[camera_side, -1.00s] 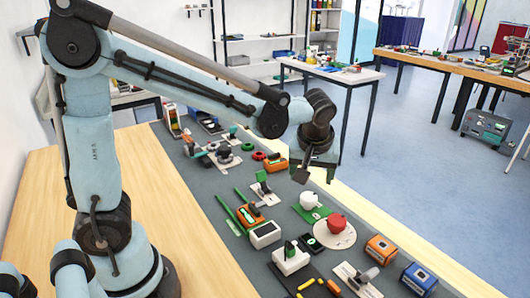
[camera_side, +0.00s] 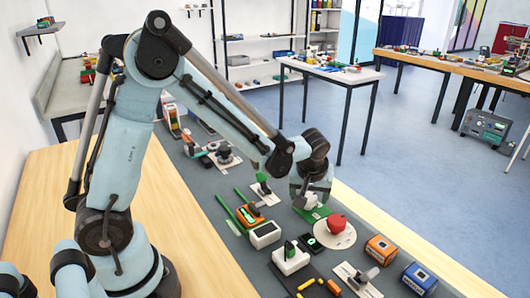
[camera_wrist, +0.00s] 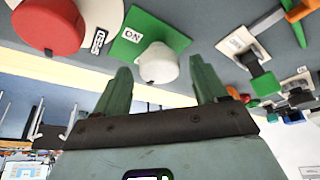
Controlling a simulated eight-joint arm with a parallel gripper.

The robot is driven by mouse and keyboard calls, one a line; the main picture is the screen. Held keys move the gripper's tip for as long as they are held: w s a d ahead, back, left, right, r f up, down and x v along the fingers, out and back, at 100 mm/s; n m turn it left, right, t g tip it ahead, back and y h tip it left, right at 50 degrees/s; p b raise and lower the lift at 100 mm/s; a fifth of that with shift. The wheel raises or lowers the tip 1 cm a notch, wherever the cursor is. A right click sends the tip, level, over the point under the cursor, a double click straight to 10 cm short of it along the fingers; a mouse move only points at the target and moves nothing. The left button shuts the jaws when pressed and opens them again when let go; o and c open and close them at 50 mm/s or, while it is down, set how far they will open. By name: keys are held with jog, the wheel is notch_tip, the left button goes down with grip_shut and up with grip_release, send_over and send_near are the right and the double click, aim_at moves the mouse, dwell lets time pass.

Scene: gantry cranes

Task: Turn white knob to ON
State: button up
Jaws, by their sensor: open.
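The white knob (camera_wrist: 158,63) sits on a green plate (camera_wrist: 141,38) marked ON, in the wrist view. My gripper (camera_wrist: 162,75) is open, with one green finger on each side of the white knob and the knob between or just beyond the fingertips. I cannot tell whether the fingers touch it.
A red knob (camera_side: 337,221) on a round pale base (camera_side: 334,235) stands close to the green plate. An orange box (camera_side: 380,250) and a blue box (camera_side: 418,279) stand farther right. A small green-handled switch (camera_side: 262,183) lies to the left.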

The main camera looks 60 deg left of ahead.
jog(key=shift+c, duration=0.3)
jog(key=c, duration=1)
jog(key=shift+m, duration=0.3)
jog(key=m, duration=0.2)
jog(key=m+t+h, duration=0.1)
jog(key=m, duration=0.1)
jog(key=shift+s+a+h, duration=0.1)
jog(key=shift+a+h, duration=0.05)
jog(key=shift+h, duration=0.15)
jog(key=m+h, duration=0.1)
jog(key=m, duration=0.3)
jog(key=shift+a+m+h, duration=0.1)
jog(key=shift+m+h, duration=0.3)
jog(key=m+h, duration=0.1)
jog(key=m, duration=0.3)
jog(key=shift+a+h, duration=0.1)
jog(key=shift+h, duration=0.3)
jog(key=shift+m+g+h, duration=0.4)
jog(key=shift+m+h, duration=0.2)
jog(key=shift+m, duration=1.6)
